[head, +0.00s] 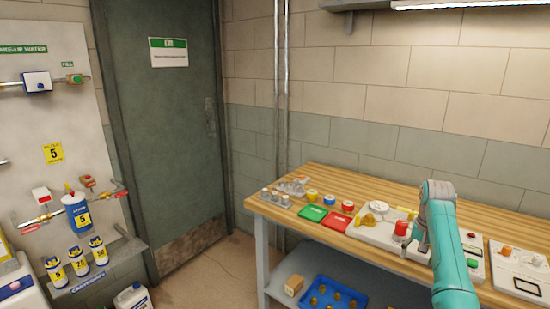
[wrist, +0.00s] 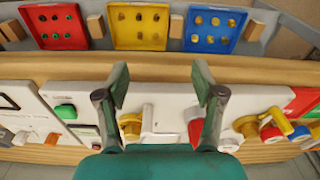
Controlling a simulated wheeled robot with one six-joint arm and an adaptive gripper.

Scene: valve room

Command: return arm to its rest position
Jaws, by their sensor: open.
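My teal arm (head: 453,250) reaches over the wooden workbench (head: 320,178) at the right of the head view, bent at a high joint. My gripper hangs down from it over the white panel (head: 372,235), close to a red knob (head: 400,229); the fingertips are hard to make out there. In the wrist view my gripper (wrist: 160,80) is open, with its two fingers wide apart and nothing between them. Below and between the fingers, the panel shows a yellow valve part (wrist: 130,124) and a red part (wrist: 196,130).
A second panel (head: 519,270) is at right. The lower shelf holds a blue bin (head: 333,294); the wrist view shows red, yellow (wrist: 140,27) and blue bins. Floor by the door (head: 165,130) is clear.

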